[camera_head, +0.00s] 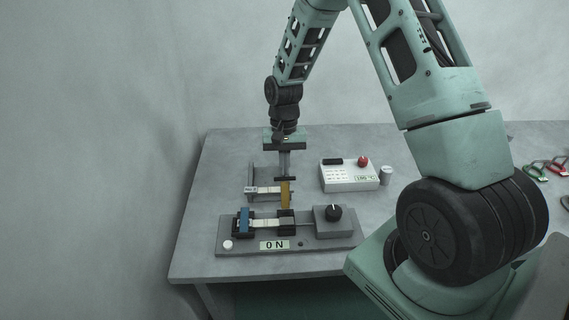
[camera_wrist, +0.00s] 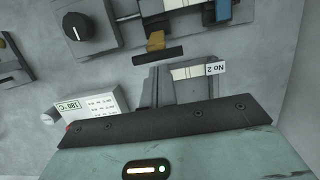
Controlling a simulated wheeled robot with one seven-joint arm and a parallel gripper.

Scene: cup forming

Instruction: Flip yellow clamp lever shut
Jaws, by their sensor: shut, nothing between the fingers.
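In the wrist view the gripper (camera_wrist: 160,54) covers part of the lever. I cannot tell whether the tips touch it. The fixture's pale strip (camera_head: 264,190) carries a "No 2" label (camera_wrist: 216,69).
A white control box (camera_head: 348,179) with a red button stands right, beside a small grey cylinder (camera_head: 386,175). Coloured clips (camera_head: 540,171) lie far right.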

